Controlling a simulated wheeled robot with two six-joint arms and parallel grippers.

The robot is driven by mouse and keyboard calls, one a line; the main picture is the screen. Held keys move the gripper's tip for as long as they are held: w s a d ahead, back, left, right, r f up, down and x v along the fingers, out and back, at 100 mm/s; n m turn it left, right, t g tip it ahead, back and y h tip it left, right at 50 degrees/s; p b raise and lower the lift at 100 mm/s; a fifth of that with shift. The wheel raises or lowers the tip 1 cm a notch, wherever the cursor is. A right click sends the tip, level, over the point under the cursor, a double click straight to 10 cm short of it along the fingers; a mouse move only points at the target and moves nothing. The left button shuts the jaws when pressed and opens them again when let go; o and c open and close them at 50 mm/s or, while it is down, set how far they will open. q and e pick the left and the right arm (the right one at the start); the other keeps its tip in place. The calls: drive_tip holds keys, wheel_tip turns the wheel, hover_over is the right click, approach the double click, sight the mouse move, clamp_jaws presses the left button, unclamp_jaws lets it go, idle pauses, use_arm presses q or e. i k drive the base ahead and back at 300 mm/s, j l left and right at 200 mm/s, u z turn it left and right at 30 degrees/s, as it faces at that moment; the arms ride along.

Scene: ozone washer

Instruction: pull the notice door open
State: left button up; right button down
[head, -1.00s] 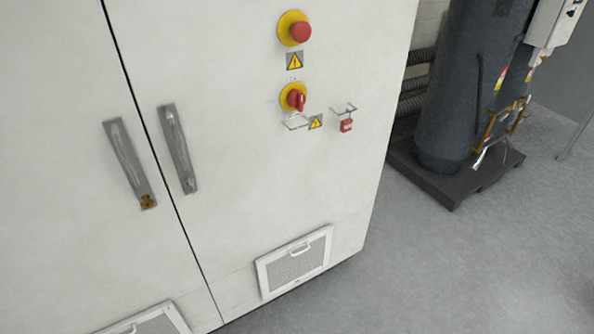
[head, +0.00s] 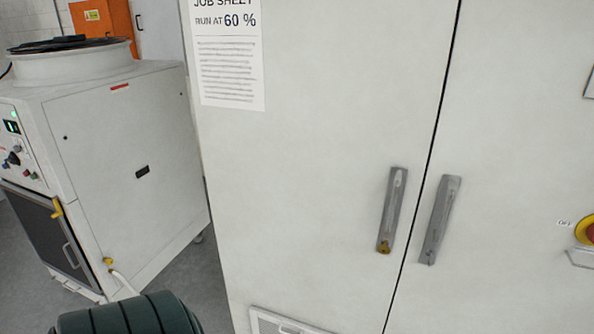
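The notice door (head: 310,150) is the left door of the white cabinet. A printed job sheet (head: 229,55) reading "RUN AT 60 %" is on its upper left. Its grey upright handle (head: 392,210) is near its right edge, with a brass-coloured lock at the lower end. The door looks shut, with a thin dark seam between it and the right door (head: 500,110). The right door has its own grey handle (head: 440,220) close beside the seam. Neither of my grippers is in view.
A white machine (head: 125,150) with a control panel stands left of the cabinet, with a narrow strip of floor between. A dark green ribbed object (head: 128,316) is at the bottom left. A red and yellow switch (head: 586,230) is at the right edge.

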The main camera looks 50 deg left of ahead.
sight(316, 120)
drive_tip(key=u, duration=1.7)
